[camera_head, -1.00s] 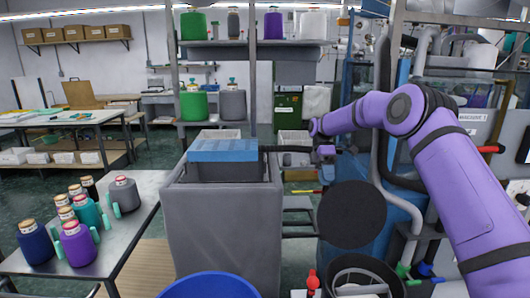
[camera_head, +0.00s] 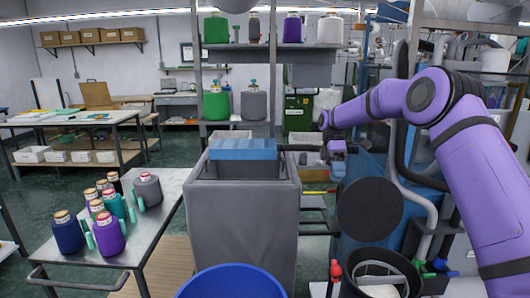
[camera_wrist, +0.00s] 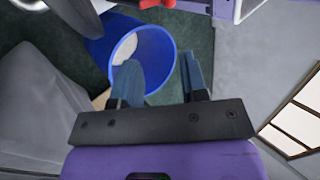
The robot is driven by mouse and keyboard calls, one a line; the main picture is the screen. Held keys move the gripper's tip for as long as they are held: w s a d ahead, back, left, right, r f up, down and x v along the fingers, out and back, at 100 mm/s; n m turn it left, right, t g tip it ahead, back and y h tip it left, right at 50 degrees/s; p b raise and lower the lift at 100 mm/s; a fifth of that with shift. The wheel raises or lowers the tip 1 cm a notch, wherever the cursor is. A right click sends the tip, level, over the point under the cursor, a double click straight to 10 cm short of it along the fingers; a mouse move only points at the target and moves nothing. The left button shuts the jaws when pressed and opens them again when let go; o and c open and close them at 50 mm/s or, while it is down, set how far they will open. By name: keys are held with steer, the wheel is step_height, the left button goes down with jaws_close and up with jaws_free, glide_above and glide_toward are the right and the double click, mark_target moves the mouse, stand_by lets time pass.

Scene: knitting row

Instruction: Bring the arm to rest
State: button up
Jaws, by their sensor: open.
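My purple arm reaches in from the right in the head view, bent at its elbow. My gripper (camera_head: 337,161) hangs at its far end, right of the grey bin, small and partly dark there. In the wrist view, the two blue-grey fingers of my gripper (camera_wrist: 160,78) stand apart with nothing between them. Beyond the fingers is a blue bin (camera_wrist: 96,47) with something pale inside. The gripper looks clear of everything.
A grey bin (camera_head: 243,228) with a blue-topped box (camera_head: 243,149) stands left of the gripper. A steel table (camera_head: 152,222) holds several yarn cones. A black round disc (camera_head: 369,209) stands beneath the forearm. A blue bin (camera_head: 232,284) is at the front. Machinery crowds the right.

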steer(key=s+d+r+m+t, duration=0.3)
steer(key=s+r+m+t, duration=0.4)
steer(key=s+r, duration=1.15)
steer(key=s+d+f+m+t, duration=0.1)
steer(key=s+m+t, duration=0.1)
steer(key=s, duration=0.6)
steer(key=s+d+f+m+t, duration=0.1)
steer(key=s+m, duration=0.3)
steer(key=s, duration=0.5)
steer(key=s+d+f+m+t, duration=0.1)
steer(key=s+d+m+t, duration=0.1)
steer(key=s, duration=0.7)
steer(key=shift+d+m+t, duration=0.35)
steer(key=shift+m+t, duration=0.25)
steer(key=shift+m, duration=0.4)
